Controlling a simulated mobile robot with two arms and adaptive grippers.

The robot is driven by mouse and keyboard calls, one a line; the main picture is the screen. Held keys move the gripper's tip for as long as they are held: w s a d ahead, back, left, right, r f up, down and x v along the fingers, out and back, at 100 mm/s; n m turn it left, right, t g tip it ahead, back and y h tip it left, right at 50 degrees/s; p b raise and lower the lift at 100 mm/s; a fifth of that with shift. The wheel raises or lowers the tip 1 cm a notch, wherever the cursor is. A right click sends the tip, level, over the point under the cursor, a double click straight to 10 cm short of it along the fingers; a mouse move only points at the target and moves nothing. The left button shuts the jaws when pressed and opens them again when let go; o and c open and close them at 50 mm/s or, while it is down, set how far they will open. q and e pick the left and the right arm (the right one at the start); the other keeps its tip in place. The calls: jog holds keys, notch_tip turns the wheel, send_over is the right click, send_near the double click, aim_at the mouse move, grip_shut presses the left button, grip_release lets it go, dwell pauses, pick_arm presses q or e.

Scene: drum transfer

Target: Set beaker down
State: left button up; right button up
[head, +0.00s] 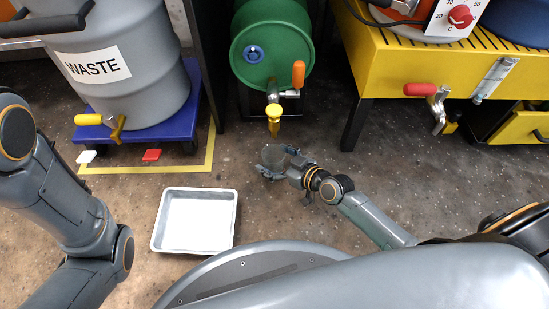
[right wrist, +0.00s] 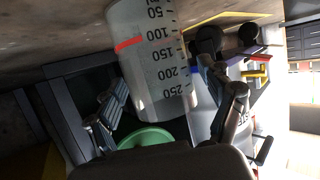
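The beaker (head: 272,156) is clear, with a dark print scale and a red line that show in the right wrist view (right wrist: 152,65). It is at my right gripper (head: 281,162), below and in front of the green drum's tap.
A green drum (head: 271,45) with a yellow and orange tap (head: 285,95) is behind the beaker. A grey WASTE drum (head: 120,85) stands on a blue dolly at left. A white tray (head: 195,220) lies on the floor. A yellow bench (head: 400,70) is at right. Floor around the gripper is clear.

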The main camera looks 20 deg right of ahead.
jog(key=shift+r, duration=0.2)
jog(key=p+v, duration=0.5)
jog(key=v, duration=0.7)
jog(key=shift+p, duration=0.4)
